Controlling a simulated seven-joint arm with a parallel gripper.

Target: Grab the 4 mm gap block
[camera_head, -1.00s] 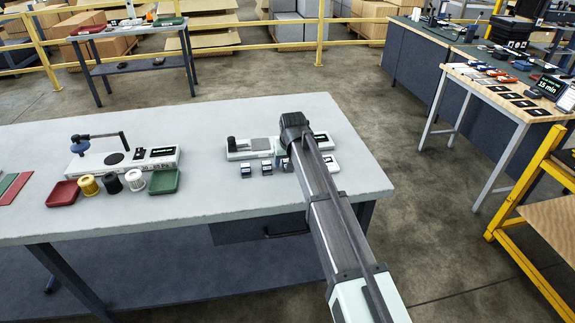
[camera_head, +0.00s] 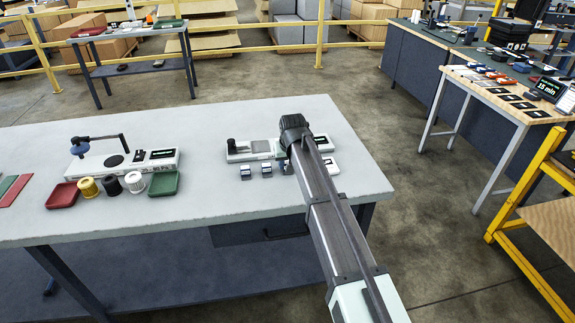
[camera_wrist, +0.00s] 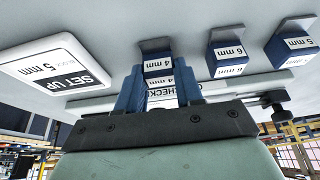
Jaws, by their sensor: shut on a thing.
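The 4 mm gap block (camera_wrist: 158,66) is a small blue block with white "4 mm" labels and a grey plate at its end. In the wrist view it sits between the two blue fingers of my gripper (camera_wrist: 158,88), which are shut on it. I cannot tell whether it still touches the bench. In the head view my arm hides most of the gripper and this block. The 6 mm block (camera_wrist: 228,58) and the 5 mm block (camera_wrist: 292,48) stand apart to the right in the wrist view.
A white "SET UP block 5 mm" card (camera_wrist: 55,62) lies beside the fingers. A white checking device (camera_head: 240,156) lies behind the blocks on the grey bench (camera_head: 225,120). Another device (camera_head: 115,162), spools and red and green trays stand left. Bench space between is clear.

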